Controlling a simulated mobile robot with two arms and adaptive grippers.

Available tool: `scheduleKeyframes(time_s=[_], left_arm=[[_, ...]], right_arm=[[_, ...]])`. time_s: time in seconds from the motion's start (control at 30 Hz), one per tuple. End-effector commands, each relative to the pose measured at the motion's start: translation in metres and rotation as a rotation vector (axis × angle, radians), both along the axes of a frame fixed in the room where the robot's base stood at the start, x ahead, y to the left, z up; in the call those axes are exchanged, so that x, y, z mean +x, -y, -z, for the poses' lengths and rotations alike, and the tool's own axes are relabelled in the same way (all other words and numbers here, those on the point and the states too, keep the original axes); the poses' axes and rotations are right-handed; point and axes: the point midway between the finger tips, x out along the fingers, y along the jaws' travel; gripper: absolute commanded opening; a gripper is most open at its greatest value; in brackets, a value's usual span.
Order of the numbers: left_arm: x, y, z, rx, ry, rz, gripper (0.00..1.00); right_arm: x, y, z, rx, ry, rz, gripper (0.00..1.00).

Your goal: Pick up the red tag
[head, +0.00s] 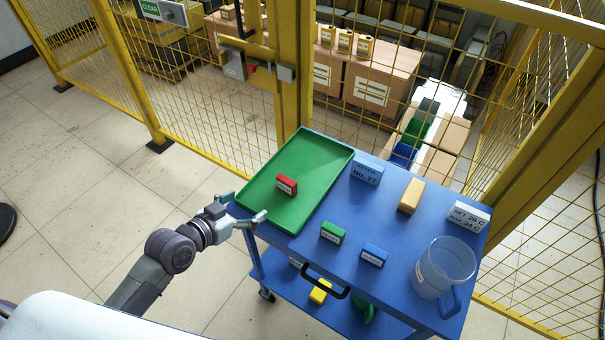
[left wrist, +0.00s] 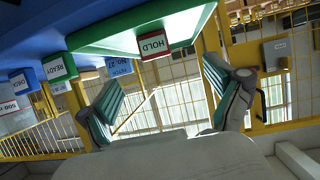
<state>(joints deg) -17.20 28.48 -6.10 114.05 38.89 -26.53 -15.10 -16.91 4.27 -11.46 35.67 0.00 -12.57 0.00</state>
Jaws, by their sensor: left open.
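The red tag (head: 287,185) is a small block with a white label and sits in the green tray (head: 309,147) on the blue cart. It also shows in the left wrist view (left wrist: 153,45), where its label reads HOLD. My left gripper (head: 245,208) is open and empty at the tray's near left corner, short of the red tag and apart from it. In the left wrist view my two fingers (left wrist: 163,82) are spread wide, with the tag beyond them. My right gripper is in neither view.
The blue cart top (head: 308,250) also holds a green tag (head: 333,233), a blue tag (head: 374,255), a yellow block (head: 411,196), a blue sign block (head: 367,171), a white sign block (head: 468,216) and a clear jug (head: 443,268). A yellow mesh fence (head: 215,105) stands behind.

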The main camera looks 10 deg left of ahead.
Motion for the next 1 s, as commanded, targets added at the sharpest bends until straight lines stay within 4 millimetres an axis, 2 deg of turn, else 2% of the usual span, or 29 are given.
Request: scheduleKeyframes(time_s=[0.07,0.17,0.5,0.77,1.0], left_arm=[[0.001,0.006,-0.011,-0.006,0.019,0.019,0.92],[0.01,0.011,-0.013,-0.011,0.027,0.023,0.92],[0.063,0.034,0.012,-0.011,0.026,0.021,0.92],[0.078,0.042,0.02,-0.01,0.025,0.022,0.92],[0.107,0.056,0.035,-0.009,0.026,0.021,0.92]], right_arm=[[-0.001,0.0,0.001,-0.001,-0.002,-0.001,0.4],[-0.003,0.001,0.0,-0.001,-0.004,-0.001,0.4],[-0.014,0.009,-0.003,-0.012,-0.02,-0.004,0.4],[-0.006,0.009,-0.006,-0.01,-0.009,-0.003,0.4],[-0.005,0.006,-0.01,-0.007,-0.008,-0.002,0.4]])
